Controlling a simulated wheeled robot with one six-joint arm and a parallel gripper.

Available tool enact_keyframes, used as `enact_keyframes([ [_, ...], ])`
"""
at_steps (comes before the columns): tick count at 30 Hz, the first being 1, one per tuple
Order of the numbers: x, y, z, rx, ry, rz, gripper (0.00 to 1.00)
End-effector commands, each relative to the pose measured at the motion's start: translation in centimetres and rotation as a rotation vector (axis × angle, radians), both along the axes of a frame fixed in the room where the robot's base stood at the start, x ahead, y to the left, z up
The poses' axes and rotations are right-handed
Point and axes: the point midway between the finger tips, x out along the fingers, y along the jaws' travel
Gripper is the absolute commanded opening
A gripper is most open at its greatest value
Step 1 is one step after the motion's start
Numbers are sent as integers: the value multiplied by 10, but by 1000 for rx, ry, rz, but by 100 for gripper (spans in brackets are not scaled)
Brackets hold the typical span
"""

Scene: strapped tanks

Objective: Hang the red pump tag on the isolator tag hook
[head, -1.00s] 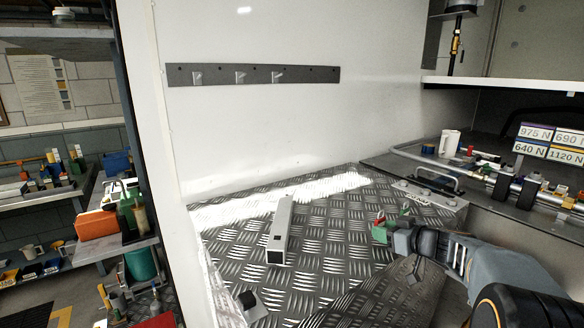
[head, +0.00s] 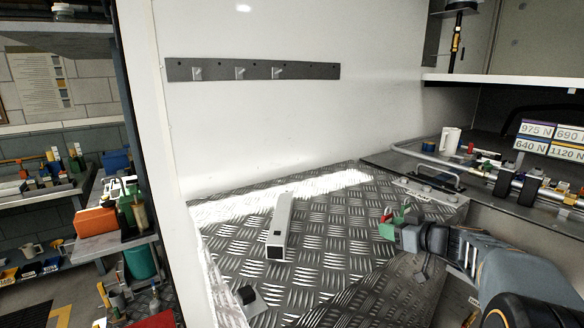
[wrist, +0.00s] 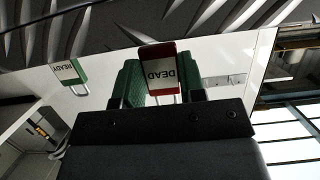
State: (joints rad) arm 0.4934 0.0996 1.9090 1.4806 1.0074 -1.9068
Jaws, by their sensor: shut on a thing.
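The red pump tag (wrist: 159,66), with a pale label reading DEAD, stands between the green-padded jaws of my gripper (wrist: 160,85) in the wrist view. My gripper is shut on it. In the head view the red tag (head: 386,214) shows small at the tips of my gripper (head: 393,223), above the right part of the tread plate. A dark rail (head: 300,70) with three small hooks (head: 240,73) is on the white wall, up and left of my gripper and well apart from it. I cannot tell which hook is the isolator tag hook.
A green READY tag (wrist: 70,74) with a metal shackle shows left in the wrist view. A pale square tube (head: 282,225) and a small dark block (head: 246,295) are on the tread plate (head: 335,225). Pipework with force labels (head: 545,140) stands at the right.

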Motion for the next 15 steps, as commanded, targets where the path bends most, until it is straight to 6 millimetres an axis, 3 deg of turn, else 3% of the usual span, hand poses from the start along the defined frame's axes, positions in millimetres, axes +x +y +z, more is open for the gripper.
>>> enact_keyframes([
  [15, -18, -13, 0, -1, -2, -2, 0],
])
